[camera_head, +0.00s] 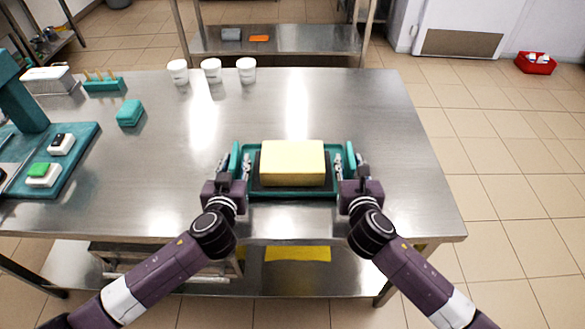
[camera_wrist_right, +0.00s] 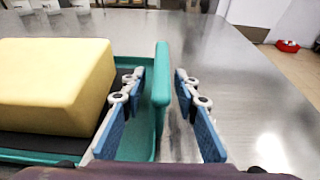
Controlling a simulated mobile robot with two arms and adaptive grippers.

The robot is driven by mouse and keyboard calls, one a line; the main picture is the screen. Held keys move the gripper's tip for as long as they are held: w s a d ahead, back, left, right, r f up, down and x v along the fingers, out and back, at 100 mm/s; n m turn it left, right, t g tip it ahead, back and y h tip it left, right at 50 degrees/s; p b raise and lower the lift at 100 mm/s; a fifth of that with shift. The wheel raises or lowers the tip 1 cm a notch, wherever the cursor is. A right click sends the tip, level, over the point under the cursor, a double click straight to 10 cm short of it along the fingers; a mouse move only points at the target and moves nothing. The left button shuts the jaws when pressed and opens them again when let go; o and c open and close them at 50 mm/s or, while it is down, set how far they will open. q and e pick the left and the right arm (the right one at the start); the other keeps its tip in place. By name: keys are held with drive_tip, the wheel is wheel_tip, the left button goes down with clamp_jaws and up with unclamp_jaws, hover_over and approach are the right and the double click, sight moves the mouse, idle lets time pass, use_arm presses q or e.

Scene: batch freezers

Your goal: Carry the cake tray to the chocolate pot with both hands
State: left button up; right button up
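The teal cake tray (camera_head: 290,194) lies on the steel table near its front edge, with a raised handle at each side. A pale yellow block cake (camera_head: 292,163) sits on a dark base in it. My left gripper (camera_head: 235,163) is open, with its fingers on both sides of the left handle. My right gripper (camera_head: 351,163) is open around the right handle. In the right wrist view, the right handle (camera_wrist_right: 161,88) stands between the blue-padded fingers, with gaps on both sides. I cannot make out a chocolate pot.
Three white cups (camera_head: 211,71) stand at the back of the table. A teal block (camera_head: 130,113), a teal rack (camera_head: 104,85) and a teal machine (camera_head: 22,100) are at the left. The tabletop behind and right of the tray is clear. A red bin (camera_head: 535,64) is on the floor.

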sight(235, 154)
use_arm(q)
drive_tip(key=shift+c, duration=0.5)
use_arm(e)
drive_tip(key=shift+c, duration=0.5)
use_arm(q)
clamp_jaws()
use_arm(e)
clamp_jaws()
